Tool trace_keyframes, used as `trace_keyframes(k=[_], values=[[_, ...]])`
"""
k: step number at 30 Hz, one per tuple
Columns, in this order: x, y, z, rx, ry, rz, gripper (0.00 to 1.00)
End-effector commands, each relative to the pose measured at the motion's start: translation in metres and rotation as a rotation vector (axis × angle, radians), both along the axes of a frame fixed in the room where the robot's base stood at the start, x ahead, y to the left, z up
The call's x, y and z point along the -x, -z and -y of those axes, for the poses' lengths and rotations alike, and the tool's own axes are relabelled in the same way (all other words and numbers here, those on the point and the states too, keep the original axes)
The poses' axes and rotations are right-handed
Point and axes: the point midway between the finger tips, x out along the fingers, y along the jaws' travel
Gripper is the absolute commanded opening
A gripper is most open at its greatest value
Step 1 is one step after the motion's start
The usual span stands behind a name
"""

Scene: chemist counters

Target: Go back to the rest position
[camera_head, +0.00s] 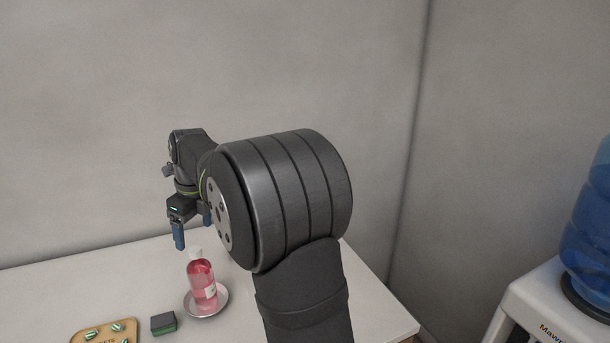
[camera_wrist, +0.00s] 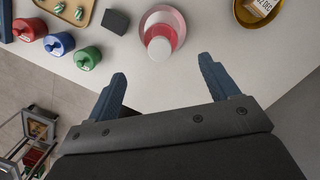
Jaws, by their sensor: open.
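My gripper (camera_head: 192,228) is in the air above the white counter (camera_head: 60,285), with its blue fingers pointing down. In the wrist view its two blue fingers (camera_wrist: 163,88) are spread apart with nothing between them. A bottle of pink liquid with a white cap (camera_head: 202,280) stands upright on a small round dish (camera_head: 188,304), below and apart from the fingers. The bottle is also in the wrist view (camera_wrist: 160,35), beyond the fingertips. My arm hides part of the counter in the head view.
A dark green-edged block (camera_head: 163,324) lies left of the dish, beside a wooden tray (camera_head: 82,336) with capsules. The wrist view shows red, blue and green lidded jars (camera_wrist: 87,57) and a gold bowl (camera_wrist: 243,18). A water cooler (camera_head: 590,225) stands right. Grey walls rise behind.

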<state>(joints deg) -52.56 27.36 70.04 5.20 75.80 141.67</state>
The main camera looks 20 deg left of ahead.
Motion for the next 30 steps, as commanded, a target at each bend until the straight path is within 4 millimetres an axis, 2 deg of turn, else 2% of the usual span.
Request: trace_keyframes(k=[17,22,30], values=[[0.000,0.110,-0.016,0.002,0.000,-0.002,0.80],[-0.001,0.086,-0.016,-0.003,0.000,0.002,0.80],[0.000,0.072,-0.016,-0.001,0.000,0.001,0.80]])
